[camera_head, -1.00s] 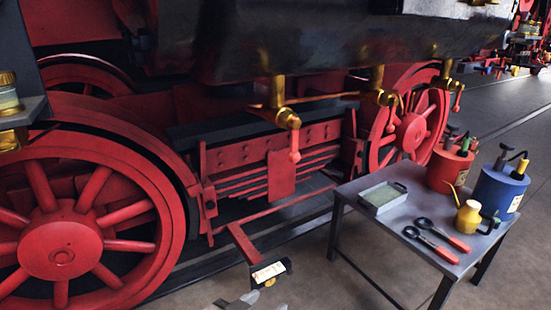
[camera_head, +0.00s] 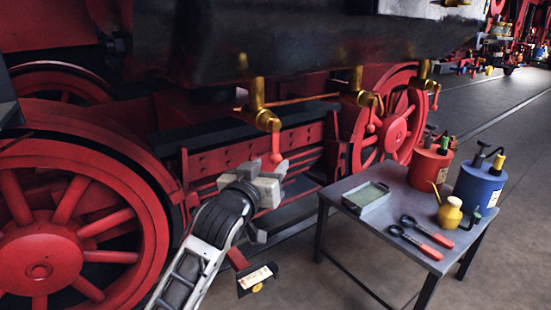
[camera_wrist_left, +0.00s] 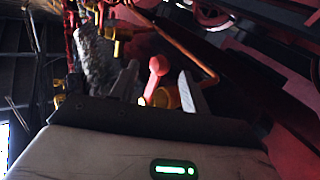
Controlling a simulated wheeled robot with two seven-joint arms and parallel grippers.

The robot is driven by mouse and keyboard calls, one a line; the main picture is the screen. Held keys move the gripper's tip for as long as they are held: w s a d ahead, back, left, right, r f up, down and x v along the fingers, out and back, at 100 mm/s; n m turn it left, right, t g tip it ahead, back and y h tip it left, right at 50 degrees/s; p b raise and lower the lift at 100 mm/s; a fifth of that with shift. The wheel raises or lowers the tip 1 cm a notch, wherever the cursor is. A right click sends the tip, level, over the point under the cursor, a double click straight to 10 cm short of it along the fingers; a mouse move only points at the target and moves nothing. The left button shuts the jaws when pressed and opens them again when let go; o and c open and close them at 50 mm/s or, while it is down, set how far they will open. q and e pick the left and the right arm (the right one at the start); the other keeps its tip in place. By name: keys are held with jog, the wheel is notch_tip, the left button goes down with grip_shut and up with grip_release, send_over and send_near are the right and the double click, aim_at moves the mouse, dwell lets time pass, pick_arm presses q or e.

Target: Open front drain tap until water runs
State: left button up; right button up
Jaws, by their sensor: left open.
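Three brass drain taps with red levers hang under the dark cylinder: the nearest tap (camera_head: 262,112) at left, a middle tap (camera_head: 360,96) and a farther tap (camera_head: 425,76). I cannot tell by label which is the front one. The nearest tap's red lever (camera_head: 276,146) hangs down. My left gripper (camera_head: 266,172) is open just below this lever. In the left wrist view a red lever (camera_wrist_left: 157,68) with a round end appears between the open fingers of my left gripper (camera_wrist_left: 160,80); contact is unclear. No running water shows. My right gripper is out of view.
A grey table (camera_head: 345,187) at right bears a metal tray (camera_head: 365,198), a red can (camera_head: 428,165), a blue can (camera_head: 478,187), a yellow oiler (camera_head: 450,213) and red-handled tools (camera_head: 427,234). A large red wheel (camera_head: 40,262) stands at left. A small labelled plate (camera_head: 257,278) sits low.

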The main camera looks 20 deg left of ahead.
aim_at(273, 162)
pick_arm(q)
jog(key=shift+w+d, duration=0.2)
jog(key=shift+w, duration=2.1)
